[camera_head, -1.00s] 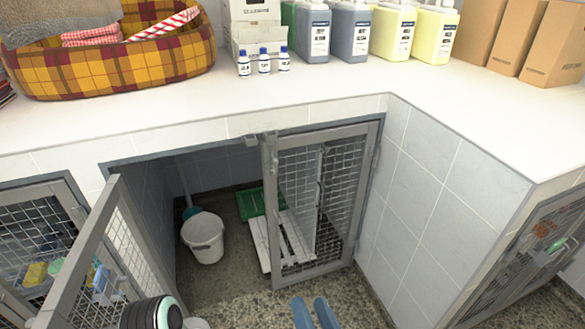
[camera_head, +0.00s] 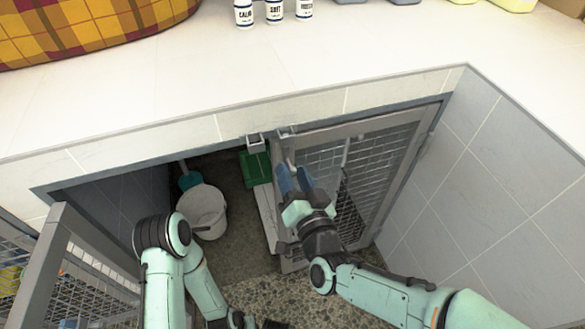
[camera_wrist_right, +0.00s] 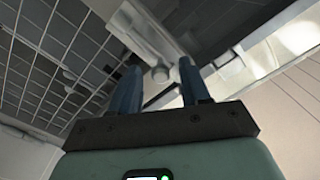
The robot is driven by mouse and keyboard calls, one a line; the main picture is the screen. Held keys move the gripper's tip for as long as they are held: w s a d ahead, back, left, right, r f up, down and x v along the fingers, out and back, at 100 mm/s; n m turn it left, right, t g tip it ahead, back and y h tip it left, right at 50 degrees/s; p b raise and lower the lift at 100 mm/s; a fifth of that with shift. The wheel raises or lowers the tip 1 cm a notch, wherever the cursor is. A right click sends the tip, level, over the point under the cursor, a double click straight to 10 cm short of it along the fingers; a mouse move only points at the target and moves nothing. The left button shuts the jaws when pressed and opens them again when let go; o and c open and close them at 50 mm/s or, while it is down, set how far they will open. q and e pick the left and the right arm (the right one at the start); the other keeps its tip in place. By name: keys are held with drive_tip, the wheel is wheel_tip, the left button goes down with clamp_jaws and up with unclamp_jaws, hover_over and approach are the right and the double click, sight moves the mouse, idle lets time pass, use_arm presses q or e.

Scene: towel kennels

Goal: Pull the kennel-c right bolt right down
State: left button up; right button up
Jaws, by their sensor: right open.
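The right mesh door (camera_head: 375,129) of the middle kennel stands across the right part of the opening. A pale bolt knob (camera_head: 291,166) shows near the top of its free edge. My right gripper (camera_head: 293,178) is at that upper edge with its blue fingers pointing up and apart. In the right wrist view, the round bolt knob (camera_wrist_right: 160,73) shows in the gap between the open fingers (camera_wrist_right: 160,85). I cannot tell whether they touch it. My left arm reaches down on the left; its gripper is at the bottom edge, mostly cut off.
A white bucket (camera_head: 203,208) and a green tray (camera_head: 256,168) are inside the kennel. The left mesh door (camera_head: 85,268) stands swung outward. The white counter (camera_head: 200,85) overhangs the opening, with small bottles (camera_head: 275,10) on it. A tiled wall (camera_head: 480,190) stands at the right.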

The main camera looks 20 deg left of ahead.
sight(293, 174)
drive_tip(key=x, duration=0.3)
use_arm(q)
drive_tip(key=shift+a+f, duration=0.2)
drive_tip(key=shift+a, duration=0.05)
use_arm(e)
drive_tip(key=shift+r, duration=0.1)
clamp_jaws()
